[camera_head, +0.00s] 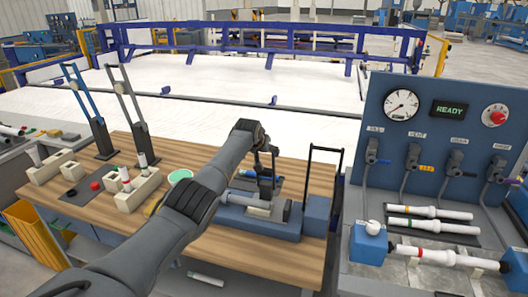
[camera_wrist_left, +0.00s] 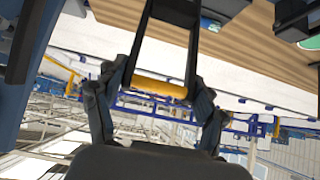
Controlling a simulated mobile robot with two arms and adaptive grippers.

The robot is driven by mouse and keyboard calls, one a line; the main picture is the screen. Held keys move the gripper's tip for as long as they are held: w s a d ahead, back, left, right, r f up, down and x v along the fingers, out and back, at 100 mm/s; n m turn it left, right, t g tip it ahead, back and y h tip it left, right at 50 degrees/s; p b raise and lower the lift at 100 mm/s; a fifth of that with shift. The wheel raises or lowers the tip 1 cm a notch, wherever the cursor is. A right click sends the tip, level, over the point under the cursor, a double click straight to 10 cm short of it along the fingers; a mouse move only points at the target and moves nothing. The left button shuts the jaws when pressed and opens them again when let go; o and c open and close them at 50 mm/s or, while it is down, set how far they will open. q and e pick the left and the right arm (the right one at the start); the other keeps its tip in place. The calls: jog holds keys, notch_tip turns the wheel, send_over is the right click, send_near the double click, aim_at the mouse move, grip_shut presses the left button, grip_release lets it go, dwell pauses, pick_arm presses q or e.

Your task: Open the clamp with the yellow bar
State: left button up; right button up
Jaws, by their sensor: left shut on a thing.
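My left arm reaches over the wooden table in the head view, and its gripper (camera_head: 265,168) is at the blue-based clamp (camera_head: 258,230). In the left wrist view the yellow bar (camera_wrist_left: 160,88) spans two black lever arms. My left gripper (camera_wrist_left: 155,100) has a finger at either side of this bar and is shut on it. In the head view the yellow bar is hidden by my gripper and arm. A grey-white cylinder lies along the clamp. My right gripper is in neither view.
A black U-shaped frame (camera_head: 325,150) stands at the clamp's right end. Two tall levers (camera_head: 128,100) and beige blocks (camera_head: 138,190) with upright pipes stand at the left. A blue valve panel (camera_head: 440,130) and loose pipes (camera_head: 430,212) are at the right.

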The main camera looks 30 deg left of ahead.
pick_arm(q)
jog(key=shift+w+a+r, duration=0.1)
jog(key=shift+w+r, duration=0.2)
jog(key=shift+r, duration=0.4)
jog(key=o, duration=1.3)
jog(key=shift+o, duration=1)
jog(key=shift+w, duration=0.2)
jog(key=shift+w+f, duration=0.2)
jog(key=shift+f, duration=0.25)
jog(key=shift+s+r, duration=0.1)
jog(key=shift+s, duration=0.25)
jog(key=v, duration=1.1)
jog(key=shift+r, duration=0.25)
